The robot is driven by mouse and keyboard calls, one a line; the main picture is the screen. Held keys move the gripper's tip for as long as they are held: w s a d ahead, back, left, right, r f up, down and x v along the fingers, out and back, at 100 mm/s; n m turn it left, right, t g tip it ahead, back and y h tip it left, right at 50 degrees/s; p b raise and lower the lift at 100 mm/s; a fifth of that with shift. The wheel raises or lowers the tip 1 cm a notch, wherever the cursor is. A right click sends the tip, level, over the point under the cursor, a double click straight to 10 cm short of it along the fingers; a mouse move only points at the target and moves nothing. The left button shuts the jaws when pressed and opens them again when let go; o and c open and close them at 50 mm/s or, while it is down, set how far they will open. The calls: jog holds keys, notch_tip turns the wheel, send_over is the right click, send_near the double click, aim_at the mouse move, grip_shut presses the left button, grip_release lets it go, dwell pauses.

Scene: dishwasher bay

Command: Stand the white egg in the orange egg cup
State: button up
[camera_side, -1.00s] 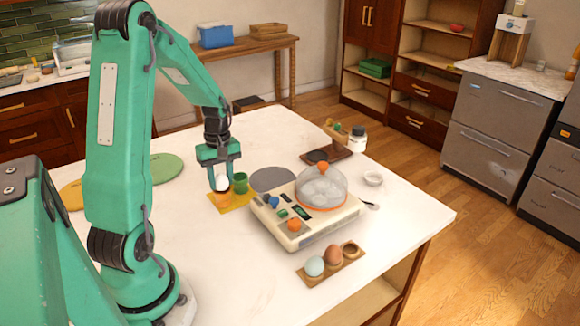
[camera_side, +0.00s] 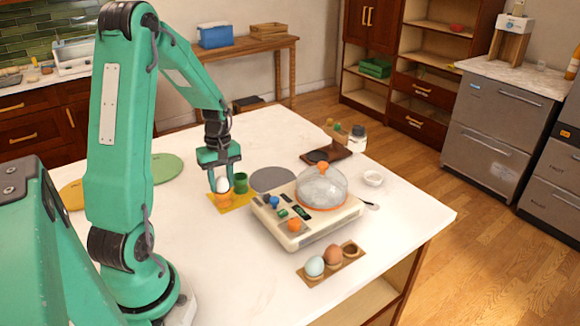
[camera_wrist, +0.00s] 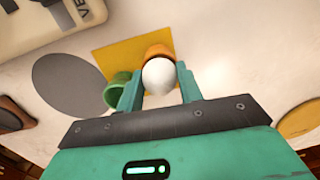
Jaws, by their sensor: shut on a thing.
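The white egg (camera_side: 222,185) is between the fingers of my gripper (camera_side: 222,183), which is shut on it. The egg and gripper also show in the wrist view, with the egg (camera_wrist: 159,77) between the fingertips (camera_wrist: 160,84). The orange egg cup (camera_side: 223,199) is directly below the egg on a yellow mat (camera_side: 243,203). In the wrist view the cup's rim (camera_wrist: 159,50) shows just behind the egg. Whether the egg rests in the cup or is just above it, I cannot tell.
A green cup (camera_side: 241,183) stands close beside the orange one. The egg cooker (camera_side: 325,222) with a clear dome is to the right. A wooden holder (camera_side: 345,264) with a blue egg (camera_side: 314,267) and a brown egg (camera_side: 333,254) lies in front. A grey disc (camera_side: 273,180) lies behind.

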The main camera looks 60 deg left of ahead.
jog(key=o, duration=1)
jog(key=shift+r, duration=0.1)
jog(key=shift+r, duration=3.9)
jog(key=shift+d, duration=0.1)
jog(key=shift+w+d+r, duration=0.1)
jog(key=shift+d+r, duration=0.15)
jog(key=s+d+r+m+t, duration=0.1)
jog(key=d+r+m+t, duration=0.1)
jog(key=d+m, duration=0.4)
jog(key=s+d+r+m+t, duration=0.2)
jog(key=d+r+m, duration=0.3)
jog(key=d, duration=0.4)
jog(key=s+d+r+m+t, duration=0.2)
jog(key=d+r+m, duration=0.2)
jog(key=d+m, duration=0.2)
jog(key=shift+s+d+m+y, duration=0.2)
jog(key=shift+d+m+y, duration=0.15)
jog(key=shift+d, duration=0.9)
